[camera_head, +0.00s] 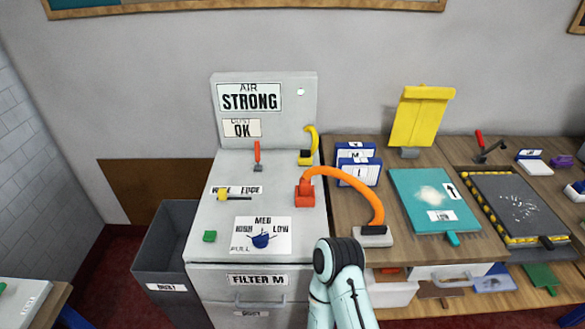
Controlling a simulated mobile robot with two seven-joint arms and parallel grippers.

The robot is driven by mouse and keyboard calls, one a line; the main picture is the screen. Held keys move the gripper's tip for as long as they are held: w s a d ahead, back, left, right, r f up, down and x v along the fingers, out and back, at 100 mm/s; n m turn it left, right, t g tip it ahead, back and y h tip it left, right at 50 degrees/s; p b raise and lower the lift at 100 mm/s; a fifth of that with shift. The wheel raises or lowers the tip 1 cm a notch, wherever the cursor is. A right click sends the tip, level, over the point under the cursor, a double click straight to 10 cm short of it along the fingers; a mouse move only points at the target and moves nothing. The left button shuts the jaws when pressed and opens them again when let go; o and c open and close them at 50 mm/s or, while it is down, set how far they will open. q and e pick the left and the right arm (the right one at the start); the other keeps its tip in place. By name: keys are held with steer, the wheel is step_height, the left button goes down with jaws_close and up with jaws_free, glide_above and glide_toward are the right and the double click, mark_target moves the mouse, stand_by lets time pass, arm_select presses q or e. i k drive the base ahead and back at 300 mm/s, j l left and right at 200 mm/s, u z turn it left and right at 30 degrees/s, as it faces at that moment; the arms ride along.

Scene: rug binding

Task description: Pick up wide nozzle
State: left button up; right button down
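No part is plainly marked as the wide nozzle, so I cannot tell for sure which one it is. An orange hose (350,179) arcs from a red block (305,195) on the grey machine top to a flat, wide grey-and-white piece (374,238) on the wooden table. A small yellow piece with a dark stem (225,195) lies over a partly covered label reading "EDGE" (246,190). A curved yellow piece (311,142) stands at the machine's back right. One of my arms rises at the bottom centre, near the flat piece. Neither gripper shows.
The machine (204,243) has a blue knob (261,240), a green block (210,236) and a red-handled tool (257,154). A grey bin (160,253) stands left. Right on the table are blue-and-white boxes (358,166), a teal board (430,195) and a dark framed tray (475,220).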

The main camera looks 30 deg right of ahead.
mark_target(368, 236)
steer(key=z, duration=2)
steer(key=i+l+u, duration=0.1)
steer(key=l+u, duration=0.15)
steer(key=l, duration=0.35)
steer(key=l+u, duration=0.2)
steer(key=l, duration=0.45)
